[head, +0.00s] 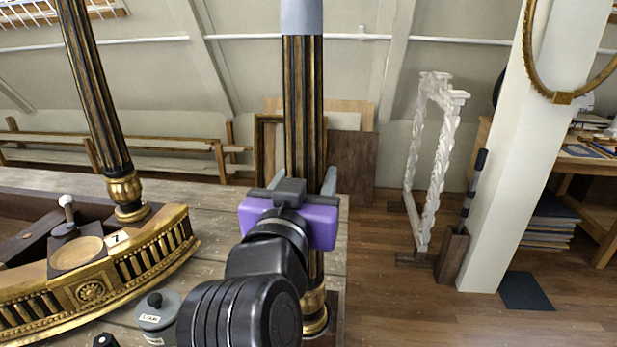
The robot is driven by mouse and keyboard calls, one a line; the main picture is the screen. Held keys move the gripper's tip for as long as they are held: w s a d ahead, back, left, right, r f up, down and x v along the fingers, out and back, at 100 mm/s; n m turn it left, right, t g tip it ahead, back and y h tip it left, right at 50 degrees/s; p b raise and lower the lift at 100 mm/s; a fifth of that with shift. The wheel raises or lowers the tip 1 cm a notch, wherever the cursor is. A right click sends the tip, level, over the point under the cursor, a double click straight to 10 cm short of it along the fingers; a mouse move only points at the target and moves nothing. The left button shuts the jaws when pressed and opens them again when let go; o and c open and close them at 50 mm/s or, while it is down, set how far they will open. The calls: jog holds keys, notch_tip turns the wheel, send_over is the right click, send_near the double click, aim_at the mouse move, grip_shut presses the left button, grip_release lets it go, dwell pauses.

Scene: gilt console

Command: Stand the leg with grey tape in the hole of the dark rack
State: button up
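The leg with grey tape (303,110) is dark and fluted with gilt stripes, upright in the head view. Its grey tape band (301,16) is at the top edge of the picture. My gripper (303,178), with a purple body, has a grey finger on each side of the leg and appears shut on it. The gripper and arm hide the leg's lower middle. Its gilt foot (315,312) shows below, over or beside a dark brown piece (335,318) that may be the dark rack. No hole is visible, and whether the foot sits in one I cannot tell.
A gilt console piece (150,255) with a second dark leg (92,90) fills the left of the grey bench (215,210). A grey labelled pot (158,312) stands near my arm.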

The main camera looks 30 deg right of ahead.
jog(key=shift+f, duration=0.2)
dwell(0.5)
jog(key=o, duration=1.5)
jog(key=shift+o, duration=0.6)
jog(key=shift+f, duration=0.1)
jog(key=b+v, duration=0.2)
jog(key=v, duration=0.6)
